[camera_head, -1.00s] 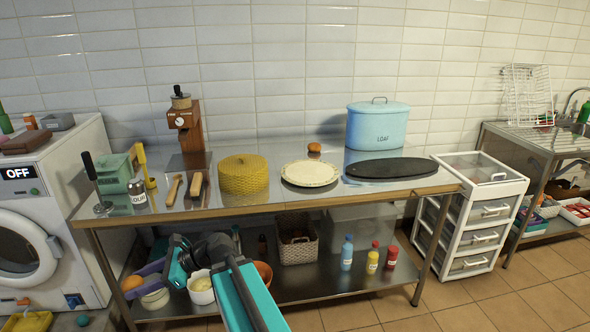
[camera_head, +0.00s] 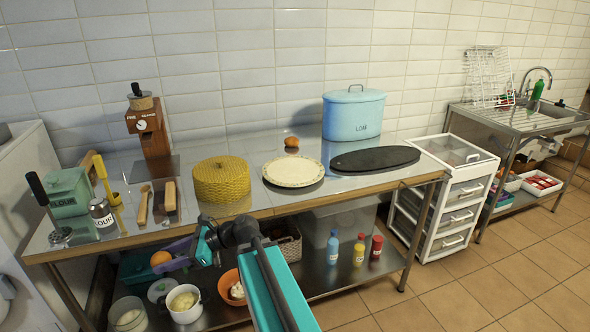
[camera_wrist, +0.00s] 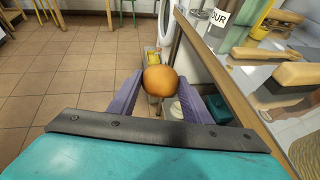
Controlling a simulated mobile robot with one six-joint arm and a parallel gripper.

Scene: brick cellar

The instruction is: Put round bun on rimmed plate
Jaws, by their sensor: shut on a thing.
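The round bun (camera_wrist: 160,80), smooth and orange-brown, is held between the purple fingers of my gripper (camera_wrist: 161,88) in the wrist view. In the head view the bun (camera_head: 160,258) shows as a small orange ball at the fingertips, in front of the worktable and below its top. The rimmed plate (camera_head: 293,172), cream and round with a patterned rim, lies empty on the worktable, up and to the right of my gripper. A second small brown rounded thing (camera_head: 291,142) sits behind the plate; I cannot tell what it is.
The steel worktable's front edge (camera_head: 270,209) lies between my gripper and the plate. A yellow woven basket (camera_head: 221,180) stands left of the plate, a black oval board (camera_head: 375,158) right of it, and a blue bin (camera_head: 353,115) behind. Bowls and bottles fill the lower shelf.

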